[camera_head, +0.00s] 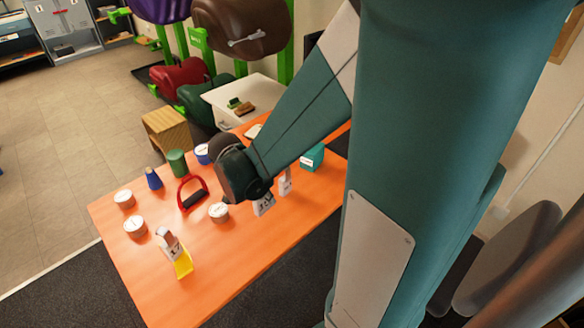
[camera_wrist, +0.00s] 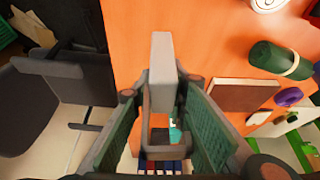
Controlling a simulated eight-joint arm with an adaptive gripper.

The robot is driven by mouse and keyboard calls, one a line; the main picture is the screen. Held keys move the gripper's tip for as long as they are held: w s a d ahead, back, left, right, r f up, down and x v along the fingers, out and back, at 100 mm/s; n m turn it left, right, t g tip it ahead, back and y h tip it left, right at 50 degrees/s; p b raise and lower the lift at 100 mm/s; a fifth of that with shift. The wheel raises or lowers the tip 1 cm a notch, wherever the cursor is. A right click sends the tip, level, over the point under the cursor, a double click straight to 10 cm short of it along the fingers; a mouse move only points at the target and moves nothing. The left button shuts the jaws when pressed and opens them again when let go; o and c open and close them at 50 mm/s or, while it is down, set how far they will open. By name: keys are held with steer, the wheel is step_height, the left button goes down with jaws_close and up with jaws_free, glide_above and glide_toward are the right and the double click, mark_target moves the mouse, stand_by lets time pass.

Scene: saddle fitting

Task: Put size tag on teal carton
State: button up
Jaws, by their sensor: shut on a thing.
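The teal carton (camera_head: 312,157) stands near the table's right edge, with a white label on its side. In the wrist view, a small teal patch (camera_wrist: 175,133) shows between my fingers, partly hidden. My gripper (camera_wrist: 161,92) is shut on a pale grey tag (camera_wrist: 162,55), seen edge-on in the wrist view. Another white tag, marked 17 (camera_head: 174,248), stands on a yellow base at the table's front left.
The orange table (camera_head: 225,262) has clear room at the front. It also holds several white round tins, including one (camera_head: 219,212), a red-handled tool (camera_head: 192,193), a green cylinder (camera_head: 177,162) and a blue bottle (camera_head: 153,178). A dark chair (camera_wrist: 50,90) stands beside it.

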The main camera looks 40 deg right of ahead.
steer(key=shift+m, duration=0.3)
steer(key=w+d+r+p, duration=0.1)
steer(key=w+d+r, duration=0.1)
steer(key=d, duration=0.3)
steer(key=w+d+r+p, duration=0.2)
steer(key=w+d, duration=0.2)
steer(key=d, duration=0.1)
steer(key=w+d+r+p, duration=0.1)
steer(key=w+d, duration=0.1)
steer(key=d, duration=0.4)
steer(key=shift+w+d+r, duration=0.1)
steer(key=shift+w+r, duration=0.3)
steer(key=w+d+r+p, duration=0.1)
steer(key=d+r+p, duration=0.1)
steer(key=d, duration=0.8)
steer(key=w+d+r+p, duration=0.1)
steer(key=d+r+p, duration=0.1)
steer(key=d, duration=0.9)
steer(key=shift+w+r+m+p, duration=0.15)
steer(key=shift+m+p, duration=0.15)
steer(key=shift+f+b, duration=0.35)
steer(key=shift+f, duration=2.8)
steer(key=shift+f, duration=0.1)
steer(key=shift+f, duration=1.75)
steer(key=shift+f+b, duration=0.15)
steer(key=shift+b, duration=0.15)
